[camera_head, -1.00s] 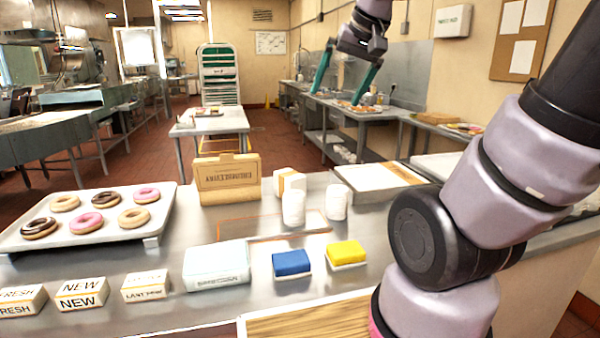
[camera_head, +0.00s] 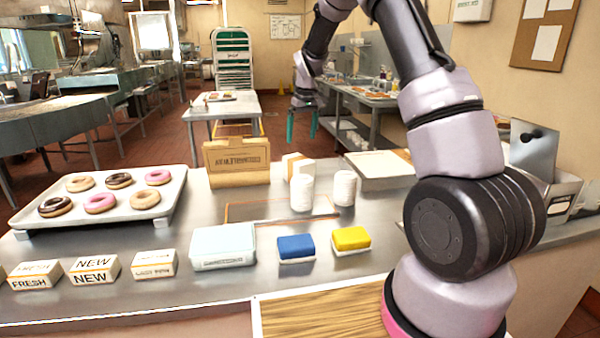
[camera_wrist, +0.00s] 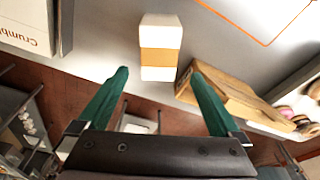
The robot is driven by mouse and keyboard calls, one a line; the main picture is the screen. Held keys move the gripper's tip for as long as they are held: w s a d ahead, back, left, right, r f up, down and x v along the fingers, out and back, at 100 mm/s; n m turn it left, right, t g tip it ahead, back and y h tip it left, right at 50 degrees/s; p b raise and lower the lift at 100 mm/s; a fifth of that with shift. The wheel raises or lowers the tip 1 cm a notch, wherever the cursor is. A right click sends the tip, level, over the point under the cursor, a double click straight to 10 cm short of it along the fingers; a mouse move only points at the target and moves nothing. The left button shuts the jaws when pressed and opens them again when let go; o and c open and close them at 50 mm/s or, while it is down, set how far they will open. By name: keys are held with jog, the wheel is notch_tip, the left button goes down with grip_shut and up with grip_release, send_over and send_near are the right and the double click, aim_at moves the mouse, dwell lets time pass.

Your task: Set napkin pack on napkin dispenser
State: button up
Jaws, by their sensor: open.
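The napkin pack appears to be the white block with an orange band (camera_head: 291,163) behind the white cup stacks on the counter; it also shows in the wrist view (camera_wrist: 160,62), upper middle. My gripper (camera_head: 302,136) has green fingers pointing down, over the counter's far side, beyond the block. In the wrist view its spread fingers (camera_wrist: 158,75) are apart, with the block ahead between their tips and nothing held. A grey metal box with a slanted plate (camera_head: 533,150), partly behind my arm at the right, may be the napkin dispenser; I cannot tell for sure.
A cardboard box (camera_head: 237,165) stands left of the block, and a flat white box (camera_head: 380,170) lies right. Two white cup stacks (camera_head: 302,195) stand in front. A doughnut tray (camera_head: 60,220) is at left. Blue (camera_head: 295,248) and yellow (camera_head: 350,238) blocks lie nearer.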

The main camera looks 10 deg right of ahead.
aim_at(298, 158)
jog(key=f, duration=0.2)
jog(key=w+f, duration=0.1)
jog(key=f, duration=0.2)
jog(key=w+f, duration=0.1)
jog(key=f, duration=0.2)
jog(key=shift+a+f, duration=0.1)
jog(key=shift+a, duration=0.25)
jog(key=shift+w+a+f, duration=0.1)
jog(key=shift+f, duration=1.25)
jog(key=shift+w+f, duration=0.1)
jog(key=shift+f, duration=1.2)
jog(key=c, duration=1.4)
